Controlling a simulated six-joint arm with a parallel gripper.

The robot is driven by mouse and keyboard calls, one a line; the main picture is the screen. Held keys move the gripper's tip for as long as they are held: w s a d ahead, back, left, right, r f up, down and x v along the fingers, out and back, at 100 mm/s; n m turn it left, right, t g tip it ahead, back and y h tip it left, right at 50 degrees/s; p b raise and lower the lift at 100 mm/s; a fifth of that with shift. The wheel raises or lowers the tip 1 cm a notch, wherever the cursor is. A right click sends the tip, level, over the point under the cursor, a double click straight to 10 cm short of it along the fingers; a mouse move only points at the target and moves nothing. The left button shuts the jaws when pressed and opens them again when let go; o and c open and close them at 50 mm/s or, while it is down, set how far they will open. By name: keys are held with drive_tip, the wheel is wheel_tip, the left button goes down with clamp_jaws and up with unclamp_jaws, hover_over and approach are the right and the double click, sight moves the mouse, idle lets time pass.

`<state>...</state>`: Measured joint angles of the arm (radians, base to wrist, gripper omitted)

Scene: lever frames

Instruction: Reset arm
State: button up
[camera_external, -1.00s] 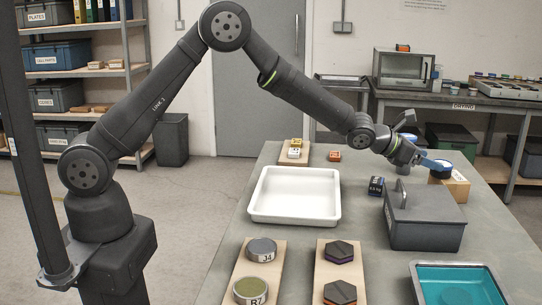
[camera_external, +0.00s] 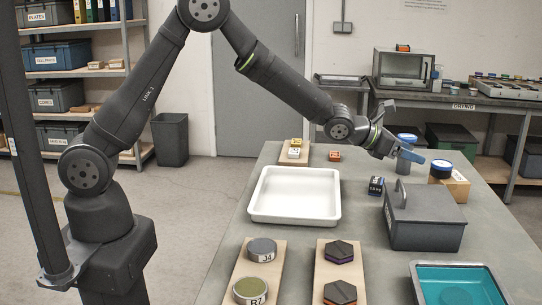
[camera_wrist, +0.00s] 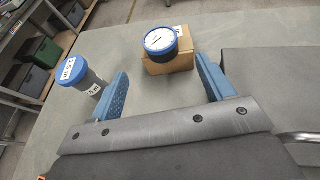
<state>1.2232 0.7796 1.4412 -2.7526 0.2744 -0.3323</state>
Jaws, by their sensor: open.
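My gripper (camera_external: 408,150) is open and empty in the external view, held above the table behind the grey lidded box. Its two blue fingers stand wide apart in the wrist view (camera_wrist: 165,90). A second blue-capped container (camera_external: 406,138) is partly hidden behind my gripper. It stands just left of the left finger in the wrist view (camera_wrist: 82,76).
A grey lidded box (camera_external: 427,222) with a handle stands below my gripper. A white tray (camera_external: 295,217) is empty. Boards with round and hexagonal pieces and a teal-filled tray (camera_external: 414,268) are at the front.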

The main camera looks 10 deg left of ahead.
sight(437, 163)
drive_tip(key=x, duration=1.2)
drive_tip(key=shift+r, duration=0.1)
idle(0.4)
